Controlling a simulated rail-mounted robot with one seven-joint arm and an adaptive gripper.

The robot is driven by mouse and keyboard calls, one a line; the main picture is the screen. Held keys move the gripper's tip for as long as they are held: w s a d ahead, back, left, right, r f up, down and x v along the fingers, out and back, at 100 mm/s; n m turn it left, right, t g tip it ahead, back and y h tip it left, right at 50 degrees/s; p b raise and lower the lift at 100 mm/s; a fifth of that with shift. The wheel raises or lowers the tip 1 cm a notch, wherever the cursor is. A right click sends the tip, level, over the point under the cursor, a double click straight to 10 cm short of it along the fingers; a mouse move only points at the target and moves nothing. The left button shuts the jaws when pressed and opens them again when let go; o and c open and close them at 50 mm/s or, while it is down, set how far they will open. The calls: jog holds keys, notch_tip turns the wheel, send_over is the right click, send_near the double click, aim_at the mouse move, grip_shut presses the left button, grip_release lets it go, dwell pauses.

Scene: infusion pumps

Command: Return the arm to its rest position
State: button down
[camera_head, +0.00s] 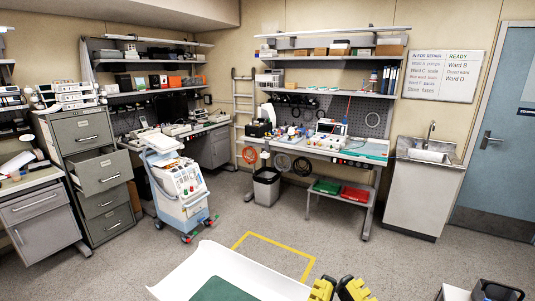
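Two yellow and black parts, which look like my gripper (338,285), show at the bottom edge, right of centre. Their dark ends stand close together with a narrow gap. The rest is cut off by the frame, so I cannot tell if they are open or shut. No object shows between them. The rest of the arm is out of view.
A white tray (218,252) with a green mat is close in front. A white-blue cart (181,189) stands left of centre, near an open-drawered grey cabinet (90,133). A workbench (320,150) and sink (427,155) line the back. Yellow-marked floor (275,240) is clear.

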notch_tip(320, 180, up, 26)
jog(key=p, duration=2.3)
